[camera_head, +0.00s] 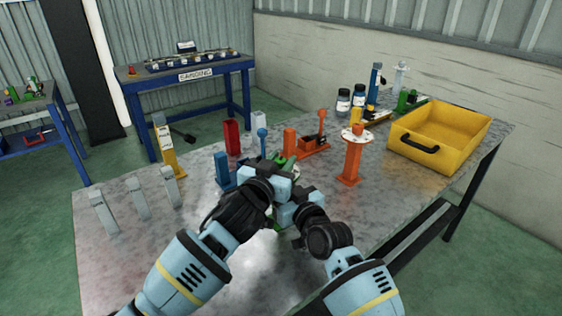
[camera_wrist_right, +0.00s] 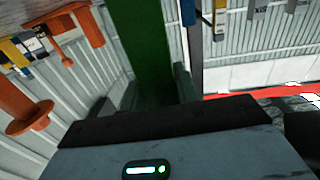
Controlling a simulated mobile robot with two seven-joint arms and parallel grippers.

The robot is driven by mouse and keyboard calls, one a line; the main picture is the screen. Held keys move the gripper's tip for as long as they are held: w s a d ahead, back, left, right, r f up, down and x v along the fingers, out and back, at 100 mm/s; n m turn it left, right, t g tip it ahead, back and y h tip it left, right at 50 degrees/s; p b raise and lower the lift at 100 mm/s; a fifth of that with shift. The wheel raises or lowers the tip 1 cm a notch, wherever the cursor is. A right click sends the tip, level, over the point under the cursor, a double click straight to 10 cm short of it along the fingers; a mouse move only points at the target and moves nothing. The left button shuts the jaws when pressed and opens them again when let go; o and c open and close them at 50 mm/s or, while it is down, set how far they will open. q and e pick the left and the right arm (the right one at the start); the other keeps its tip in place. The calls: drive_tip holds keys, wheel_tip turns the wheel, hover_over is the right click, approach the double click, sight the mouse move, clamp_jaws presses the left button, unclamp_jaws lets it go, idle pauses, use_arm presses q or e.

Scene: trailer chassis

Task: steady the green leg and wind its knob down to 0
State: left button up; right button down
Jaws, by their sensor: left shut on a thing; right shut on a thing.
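The green leg (camera_head: 294,169) stands on the metal table, mostly hidden behind my two grippers in the head view. In the right wrist view its green post (camera_wrist_right: 150,50) rises between my right fingers. My right gripper (camera_head: 288,212) is shut on this post, low down; the right wrist view shows its fingers (camera_wrist_right: 157,92) on either side. My left gripper (camera_head: 281,168) is shut at the top of the leg, above the right one, where the knob is. The knob and its scale are hidden, so I cannot read the setting.
An orange leg (camera_head: 352,158) with a white disc stands to the right. Blue, red and orange parts stand just behind and left. A yellow tray (camera_head: 440,135) sits at the back right. Grey pieces (camera_head: 138,198) stand at the left; the table's front left is clear.

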use_arm(q)
drive_tip(key=shift+r, duration=0.1)
drive_tip(key=o, duration=1)
drive_tip(key=shift+c, duration=0.2)
drive_tip(key=v, duration=1.2)
